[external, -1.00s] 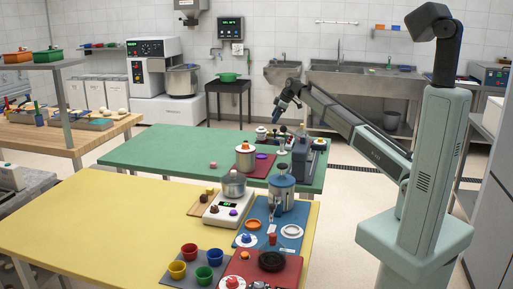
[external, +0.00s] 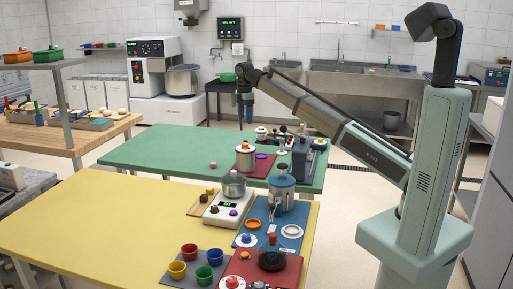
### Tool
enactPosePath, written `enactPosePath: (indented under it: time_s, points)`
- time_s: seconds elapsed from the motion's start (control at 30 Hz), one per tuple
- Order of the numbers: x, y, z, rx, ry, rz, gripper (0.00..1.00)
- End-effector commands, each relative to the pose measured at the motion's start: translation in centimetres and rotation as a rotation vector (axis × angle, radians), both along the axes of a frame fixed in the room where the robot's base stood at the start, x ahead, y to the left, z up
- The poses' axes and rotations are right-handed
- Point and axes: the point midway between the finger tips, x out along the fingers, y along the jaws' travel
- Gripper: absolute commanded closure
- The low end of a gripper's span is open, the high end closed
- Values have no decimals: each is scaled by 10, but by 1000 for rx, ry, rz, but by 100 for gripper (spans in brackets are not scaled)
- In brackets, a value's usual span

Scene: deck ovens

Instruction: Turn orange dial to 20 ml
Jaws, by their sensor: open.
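My gripper (external: 244,121) hangs pointing down at the far part of the green table (external: 150,152), left of the small appliances; it is open, with nothing visible in it. A silver canister (external: 245,160) with an orange-brown top (external: 245,145) stands on a dark red mat on the green table, below my gripper in the picture and apart from it. An orange ring-shaped piece (external: 253,224) lies on the blue mat (external: 240,242), and a small orange knob (external: 244,254) shows on the red mat in front. Which of these is the orange dial, and any ml marks, I cannot tell.
A grey appliance (external: 309,155) stands at the green table's right edge. On the yellow table (external: 100,215) are a white scale (external: 222,216) with a pot, a blue-lidded canister (external: 283,192) and coloured cups (external: 189,251). The left parts of both tables are mostly clear.

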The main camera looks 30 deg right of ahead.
Motion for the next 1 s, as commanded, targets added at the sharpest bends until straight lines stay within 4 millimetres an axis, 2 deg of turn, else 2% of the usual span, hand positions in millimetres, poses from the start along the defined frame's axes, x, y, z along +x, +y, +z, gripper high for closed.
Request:
enactPosePath:
  time_s: [0.6,0.8,1.0]
  points:
    - [-1,-1,-100,1,0,-2,34]
    - [0,-1,-122,1,-1,-2,34]
    - [0,0,-131,2,-3,-2,34]
